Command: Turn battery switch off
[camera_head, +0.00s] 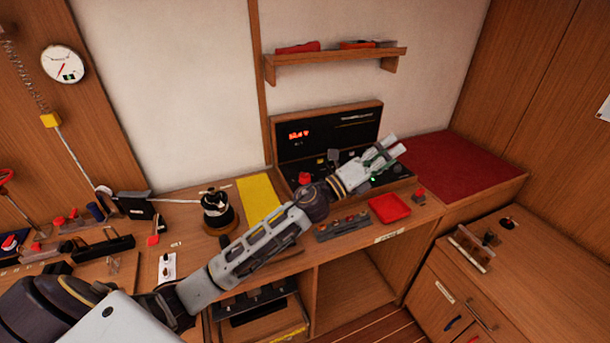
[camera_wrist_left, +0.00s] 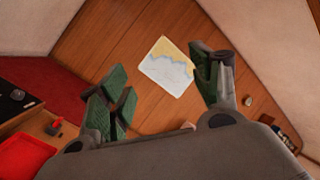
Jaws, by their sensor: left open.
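An open panel box (camera_head: 326,131) stands on the desk against the wall, with a red lit readout (camera_head: 298,135) on its upright part. A red knob (camera_head: 304,179) sits at its lower left and may be the battery switch; its setting is too small to read. My left gripper (camera_head: 385,152) is open and empty, above the right part of the box. My forearm and wrist pass just right of the red knob and hide part of the panel. In the left wrist view, the open green-padded fingers (camera_wrist_left: 160,88) are wide apart with nothing between them. My right gripper is not in view.
A red tray (camera_head: 390,208) and a strip of small knobs (camera_head: 342,228) lie in front of the box. A black and metal pot-like item (camera_head: 217,209) stands to the left, near a yellow sheet (camera_head: 259,198). A shelf (camera_head: 338,57) hangs above. The red cushion (camera_head: 448,168) is clear.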

